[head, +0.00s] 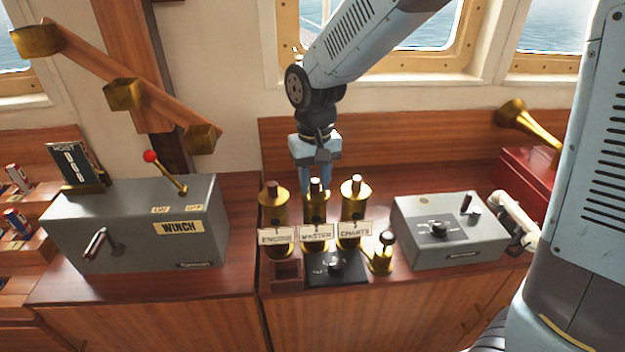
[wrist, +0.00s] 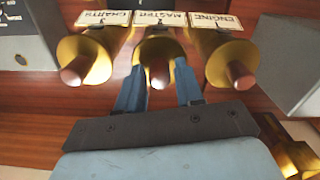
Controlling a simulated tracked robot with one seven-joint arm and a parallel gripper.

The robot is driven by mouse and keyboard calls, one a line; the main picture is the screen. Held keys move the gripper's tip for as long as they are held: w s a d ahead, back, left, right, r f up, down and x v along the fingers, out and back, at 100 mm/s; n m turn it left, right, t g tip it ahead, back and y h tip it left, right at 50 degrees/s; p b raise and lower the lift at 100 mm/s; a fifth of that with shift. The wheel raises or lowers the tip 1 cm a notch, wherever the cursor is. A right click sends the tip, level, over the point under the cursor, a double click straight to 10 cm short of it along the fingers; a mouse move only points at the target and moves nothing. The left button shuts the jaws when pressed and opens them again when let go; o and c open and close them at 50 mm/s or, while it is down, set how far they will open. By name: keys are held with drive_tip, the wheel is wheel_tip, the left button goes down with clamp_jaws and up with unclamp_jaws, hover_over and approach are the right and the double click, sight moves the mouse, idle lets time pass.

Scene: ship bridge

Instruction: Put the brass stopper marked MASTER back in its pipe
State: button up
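Three brass pipes stand side by side in the head view, with cards reading ENGINE, MASTER and CHARTS in front. The middle pipe (head: 316,207) is behind the MASTER card (head: 316,232); a short knob (head: 314,184) tops it. In the wrist view, this pipe's flared brass head (wrist: 157,50) and copper-coloured knob (wrist: 159,74) are in the middle. My gripper (head: 315,184) points down at the middle pipe. In the wrist view, my gripper (wrist: 160,68) has its blue fingers apart, either side of the knob. I cannot tell whether the fingertips touch the brass.
The ENGINE pipe (head: 273,208) and CHARTS pipe (head: 355,202) stand close on either side. A small brass piece with a dark knob (head: 381,254) stands front right. The grey winch box (head: 140,228) is left, a grey control box (head: 450,232) right. A dark knob panel (head: 335,270) is in front.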

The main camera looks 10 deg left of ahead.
drive_tip(key=shift+o, duration=1.4)
wheel_tip(320, 180, up, 14)
drive_tip(key=shift+f, duration=0.15)
drive_tip(key=s+d+r+m+t, duration=0.1)
drive_tip(key=s+d, duration=0.4)
drive_tip(key=d, duration=1)
drive_tip(key=s+d+r+m+t, duration=0.1)
drive_tip(key=s+d+m+t, duration=0.3)
drive_tip(key=d, duration=1.1)
drive_tip(key=shift+s+d+r+t, duration=0.15)
drive_tip(key=shift+s+t, duration=0.15)
drive_tip(key=shift+s, duration=0.7)
